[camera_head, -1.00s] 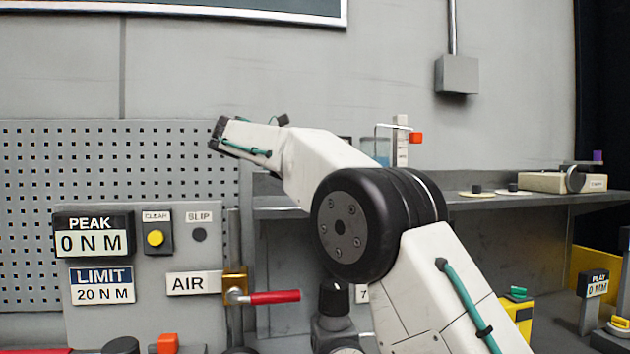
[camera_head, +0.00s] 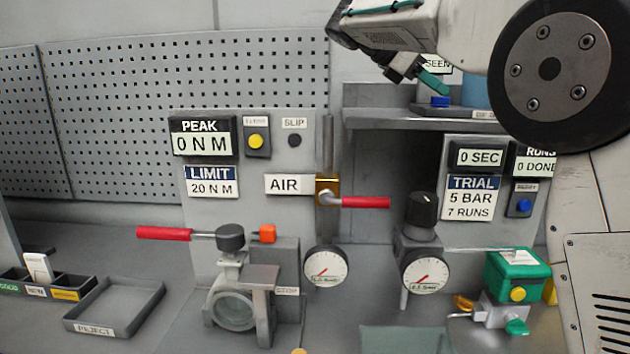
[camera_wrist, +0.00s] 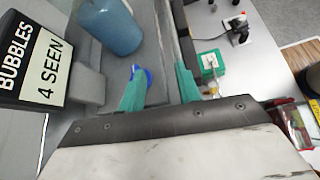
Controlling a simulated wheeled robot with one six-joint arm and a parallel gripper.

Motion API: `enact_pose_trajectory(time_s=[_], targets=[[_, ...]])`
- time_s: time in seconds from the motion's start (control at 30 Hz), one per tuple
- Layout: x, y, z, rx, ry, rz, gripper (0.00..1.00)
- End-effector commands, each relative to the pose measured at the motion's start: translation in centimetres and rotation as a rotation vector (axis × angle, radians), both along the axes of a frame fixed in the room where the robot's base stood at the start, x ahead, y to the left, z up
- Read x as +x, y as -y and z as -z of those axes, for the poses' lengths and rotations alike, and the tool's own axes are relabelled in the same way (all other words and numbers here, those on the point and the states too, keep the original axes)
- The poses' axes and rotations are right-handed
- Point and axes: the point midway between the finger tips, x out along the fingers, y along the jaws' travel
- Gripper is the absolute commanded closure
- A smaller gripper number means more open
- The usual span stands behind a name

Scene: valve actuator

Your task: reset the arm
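My arm crosses the upper right of the head view. My gripper (camera_head: 432,84) is over the back shelf there, with a teal finger pointing down to the right. In the wrist view my gripper (camera_wrist: 160,86) has its two teal fingers apart, with nothing held between them. A small blue part (camera_wrist: 142,76) lies by the left fingertip; I cannot tell whether they touch. It also shows just below the finger in the head view (camera_head: 440,101). A bubbles display (camera_wrist: 35,62) reading 4 SEEN and a blue container (camera_wrist: 108,27) stand close on the left.
The back shelf (camera_head: 385,121) lies below my gripper. The panel holds a red-handled air valve (camera_head: 365,202). Two gauges (camera_head: 325,266) (camera_head: 425,272), a green-topped actuator (camera_head: 516,268) and a reject tray (camera_head: 118,308) are on the bench.

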Motion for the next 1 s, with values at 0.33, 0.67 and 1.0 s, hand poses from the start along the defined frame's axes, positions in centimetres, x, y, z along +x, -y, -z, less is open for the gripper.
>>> enact_pose_trajectory(time_s=[0.33,0.67,1.0], targets=[[-10.9,4.4,4.4,0.289,0.244,0.173,0.66],[-23.0,5.2,12.1,0.57,0.469,0.477,0.66],[-35.0,3.2,22.6,0.82,0.678,0.925,0.66]])
